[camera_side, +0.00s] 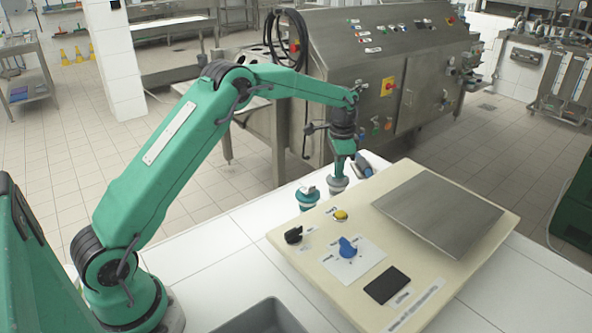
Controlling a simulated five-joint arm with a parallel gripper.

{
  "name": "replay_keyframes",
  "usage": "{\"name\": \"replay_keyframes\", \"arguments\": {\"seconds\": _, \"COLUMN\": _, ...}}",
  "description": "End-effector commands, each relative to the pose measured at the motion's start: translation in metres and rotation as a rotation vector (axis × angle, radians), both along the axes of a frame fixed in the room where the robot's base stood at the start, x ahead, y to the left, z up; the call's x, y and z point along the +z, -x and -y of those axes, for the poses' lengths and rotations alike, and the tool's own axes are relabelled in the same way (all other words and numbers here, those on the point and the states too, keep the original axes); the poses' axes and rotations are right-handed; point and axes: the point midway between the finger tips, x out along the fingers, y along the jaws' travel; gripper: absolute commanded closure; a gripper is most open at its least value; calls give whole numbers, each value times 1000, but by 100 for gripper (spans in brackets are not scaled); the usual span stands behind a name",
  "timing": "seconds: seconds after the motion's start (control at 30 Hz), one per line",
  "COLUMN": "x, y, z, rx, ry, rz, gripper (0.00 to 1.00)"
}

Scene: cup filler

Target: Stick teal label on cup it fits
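My gripper (339,172) points down at the far left edge of a cream panel. Its fingers are too small to make out, so I cannot tell whether they are open or shut. A small grey piece (338,186) is directly below it; I cannot tell whether they touch. A small teal piece with a pale top (307,197) stands just left of it. A dark blue piece (367,169) lies behind to the right, partly hidden by the panel. No cup or label can be made out with certainty.
A grey bin (262,320) is at the front. White tabletop (215,270) lies clear left of the panel.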

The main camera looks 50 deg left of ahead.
Motion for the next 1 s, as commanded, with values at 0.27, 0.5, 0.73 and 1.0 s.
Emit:
{"name": "replay_keyframes", "arguments": {"seconds": 0.27, "x": -2, "y": 0, "z": 0, "rx": 0, "ry": 0, "rz": -1, "gripper": 100}}
{"name": "replay_keyframes", "arguments": {"seconds": 0.5, "x": -2, "y": 0, "z": 0, "rx": 0, "ry": 0, "rz": -1, "gripper": 75}}
{"name": "replay_keyframes", "arguments": {"seconds": 0.73, "x": -2, "y": 0, "z": 0, "rx": 0, "ry": 0, "rz": -1, "gripper": 75}}
{"name": "replay_keyframes", "arguments": {"seconds": 1.0, "x": 10, "y": 0, "z": 0, "rx": 0, "ry": 0, "rz": 0, "gripper": 75}}
